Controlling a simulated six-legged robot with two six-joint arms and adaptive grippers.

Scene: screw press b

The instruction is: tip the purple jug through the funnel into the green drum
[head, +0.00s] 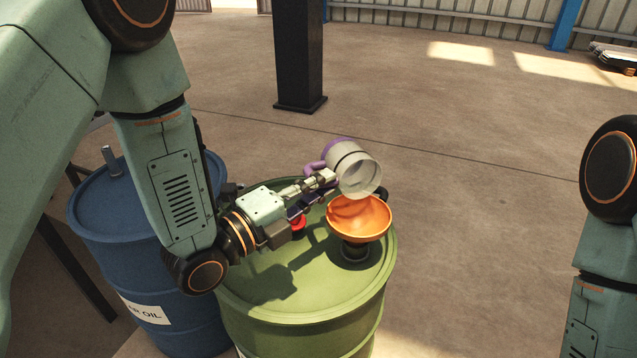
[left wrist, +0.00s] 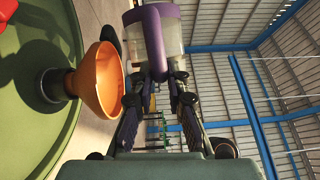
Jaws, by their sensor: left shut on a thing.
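The purple jug (head: 354,169) has a pale see-through body with purple bands. In the head view it is tilted, its open end down and to the right, above the orange funnel (head: 360,218). The funnel stands upright on the lid of the green drum (head: 300,310). My left gripper (head: 326,178) is shut on the jug at its purple handle. In the left wrist view the jug (left wrist: 153,40) is between the fingertips, with the funnel (left wrist: 100,84) to its left. I cannot see liquid flowing. My right gripper is outside both views.
A blue drum (head: 120,213) with a white label stands left of the green drum. A red cap (head: 298,223) is on the green lid, partly hidden by my left gripper. A dark column (head: 299,55) rises behind.

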